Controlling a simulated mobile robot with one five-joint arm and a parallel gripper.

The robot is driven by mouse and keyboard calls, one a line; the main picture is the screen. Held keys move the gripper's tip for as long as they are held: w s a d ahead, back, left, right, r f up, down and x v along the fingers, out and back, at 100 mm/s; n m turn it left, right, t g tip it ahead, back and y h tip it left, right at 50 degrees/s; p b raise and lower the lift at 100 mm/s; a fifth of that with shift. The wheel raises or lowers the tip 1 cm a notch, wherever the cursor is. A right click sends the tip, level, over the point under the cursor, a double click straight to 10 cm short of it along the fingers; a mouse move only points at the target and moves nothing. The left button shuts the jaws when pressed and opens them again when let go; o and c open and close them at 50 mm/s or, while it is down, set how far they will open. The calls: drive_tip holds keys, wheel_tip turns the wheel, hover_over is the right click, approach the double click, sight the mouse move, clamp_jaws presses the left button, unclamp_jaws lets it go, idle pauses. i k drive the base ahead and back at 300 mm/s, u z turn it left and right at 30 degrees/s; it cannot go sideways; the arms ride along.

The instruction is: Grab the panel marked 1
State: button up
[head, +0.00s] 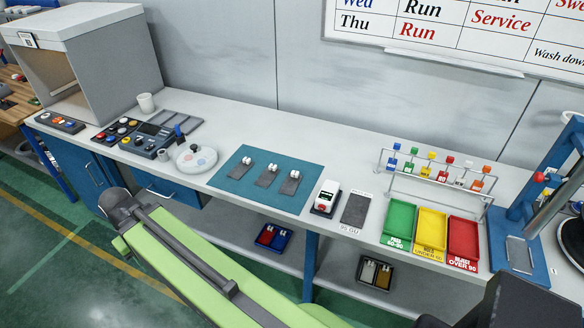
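I cannot read a panel marked 1 in the head view. Three small dark grey plates, the left one (240,171), the middle one (265,179) and the right one (289,186), lie in a row on a teal mat (229,186). Each has small white pieces at its far end, and any marks are too small to read. A control panel with coloured buttons (147,138) sits farther left on the bench, with a smaller button panel (60,122) beyond it. My green arm crosses the lower foreground. I cannot make out my gripper's fingers.
The long grey bench (330,153) also carries a white device (326,197), a dark pad (356,209), green (398,223), yellow (431,232) and red (463,240) trays, and a rack with coloured tags (440,185). A blue press-like stand (520,250) is at right. Small bins (273,237) sit on the lower shelf.

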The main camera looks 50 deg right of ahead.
sight(290, 186)
drive_tip(key=z, duration=0.2)
drive_tip(key=i, duration=0.55)
drive_tip(key=z, duration=0.4)
drive_tip(key=k, duration=0.85)
drive_tip(key=z, duration=0.15)
drive_tip(key=i, duration=0.9)
drive_tip(key=u, duration=0.1)
